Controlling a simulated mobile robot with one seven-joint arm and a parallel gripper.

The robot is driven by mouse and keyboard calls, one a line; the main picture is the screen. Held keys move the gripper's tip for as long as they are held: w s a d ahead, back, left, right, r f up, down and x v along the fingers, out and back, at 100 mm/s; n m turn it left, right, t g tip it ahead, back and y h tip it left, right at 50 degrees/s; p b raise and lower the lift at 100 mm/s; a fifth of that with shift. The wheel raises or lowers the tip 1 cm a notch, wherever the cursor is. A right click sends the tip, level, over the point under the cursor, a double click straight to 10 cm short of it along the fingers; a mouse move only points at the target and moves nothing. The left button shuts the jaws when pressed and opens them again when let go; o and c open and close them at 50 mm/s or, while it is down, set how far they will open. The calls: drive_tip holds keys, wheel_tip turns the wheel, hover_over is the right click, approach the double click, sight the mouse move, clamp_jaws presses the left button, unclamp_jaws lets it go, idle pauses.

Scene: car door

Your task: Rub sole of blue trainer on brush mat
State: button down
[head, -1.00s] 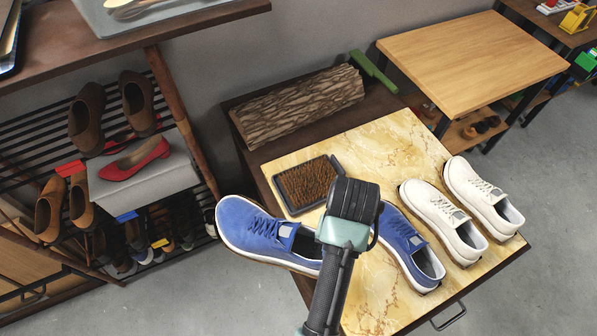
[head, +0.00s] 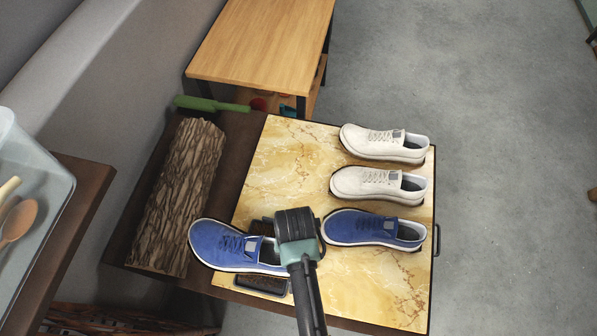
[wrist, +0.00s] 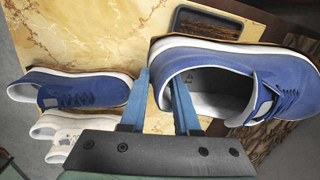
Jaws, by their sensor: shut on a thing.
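My gripper (head: 268,232) is shut on the heel end of a blue trainer (head: 215,243), toe pointing left. In the wrist view my gripper (wrist: 163,85) has one finger inside the opening of the held trainer (wrist: 205,95) and one outside its heel. The brush mat (head: 262,285) lies on the marbled board, partly hidden by the held trainer and my arm. The mat's dark frame (wrist: 210,24) shows beyond the trainer in the wrist view. A gap between sole and mat cannot be judged. A second blue trainer (head: 375,231) stands on the board.
Two white trainers (head: 385,143) (head: 378,184) stand on the marbled board (head: 285,165). A bark-covered log (head: 180,195) lies left, with a green object (head: 210,104) behind it. A wooden table (head: 262,50) stands behind.

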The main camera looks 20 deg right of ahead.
drive_tip(key=shift+s+d+f+m, duration=0.15)
drive_tip(key=shift+s+d+m, duration=0.1)
drive_tip(key=shift+s+m, duration=0.1)
drive_tip(key=shift+s+d+f+b, duration=0.15)
drive_tip(key=shift+s+f+b, duration=0.05)
drive_tip(key=shift+f+b, duration=0.7)
wheel_tip(320, 180, down, 4)
drive_tip(key=b, duration=0.4)
drive_tip(key=shift+f+b, duration=0.2)
drive_tip(key=shift+b, duration=0.15)
drive_tip(key=shift+w+f, duration=0.1)
drive_tip(key=shift+f, duration=0.5)
idle(0.4)
